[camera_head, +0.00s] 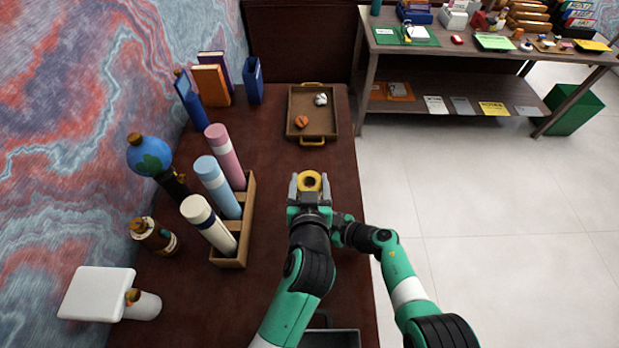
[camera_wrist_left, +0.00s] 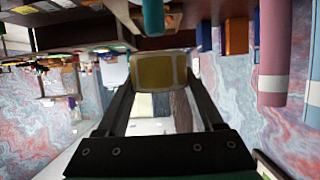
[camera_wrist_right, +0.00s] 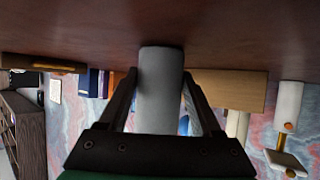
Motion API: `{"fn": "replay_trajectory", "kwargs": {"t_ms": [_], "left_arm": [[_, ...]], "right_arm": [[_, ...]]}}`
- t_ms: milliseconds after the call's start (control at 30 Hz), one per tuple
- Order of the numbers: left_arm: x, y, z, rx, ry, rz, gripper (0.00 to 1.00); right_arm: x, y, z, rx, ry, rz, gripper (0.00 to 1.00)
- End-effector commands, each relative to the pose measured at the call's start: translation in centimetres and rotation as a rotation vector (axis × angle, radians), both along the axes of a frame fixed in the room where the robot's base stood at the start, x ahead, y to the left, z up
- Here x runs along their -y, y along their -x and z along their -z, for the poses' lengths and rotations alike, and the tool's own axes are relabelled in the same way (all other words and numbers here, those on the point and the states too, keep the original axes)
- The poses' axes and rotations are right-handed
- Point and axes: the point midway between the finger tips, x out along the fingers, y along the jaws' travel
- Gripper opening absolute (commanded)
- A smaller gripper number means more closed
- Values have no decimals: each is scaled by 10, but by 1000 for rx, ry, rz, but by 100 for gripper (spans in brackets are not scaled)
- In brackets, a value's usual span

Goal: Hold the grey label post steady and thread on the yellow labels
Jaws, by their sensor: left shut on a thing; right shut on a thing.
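The left wrist view shows the label (camera_wrist_left: 155,72) as a yellow block with paler edges, clamped between both fingers. My right gripper (camera_wrist_right: 160,90) is shut on the grey label post (camera_wrist_right: 160,75), a plain cylinder whose far end meets or nearly meets the desk. In the head view the left arm hides the post and the right fingers. I cannot tell whether the label is around the post.
A brown tray (camera_head: 291,112) with an orange and a white item stands farther back. A wooden rack (camera_head: 247,205) with pink, blue and white cylinders is left of the grippers. A globe (camera_head: 149,155) stands farther left. The desk's right edge is close to my right arm.

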Motion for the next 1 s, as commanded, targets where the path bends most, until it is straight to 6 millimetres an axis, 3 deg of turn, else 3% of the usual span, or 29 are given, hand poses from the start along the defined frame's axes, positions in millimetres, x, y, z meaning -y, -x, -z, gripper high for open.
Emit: {"fn": "replay_trajectory", "kwargs": {"t_ms": [1000], "left_arm": [[0, 0, 47, -1, 1, -1, 14]], "right_arm": [[0, 0, 1, -1, 1, -1, 35]]}}
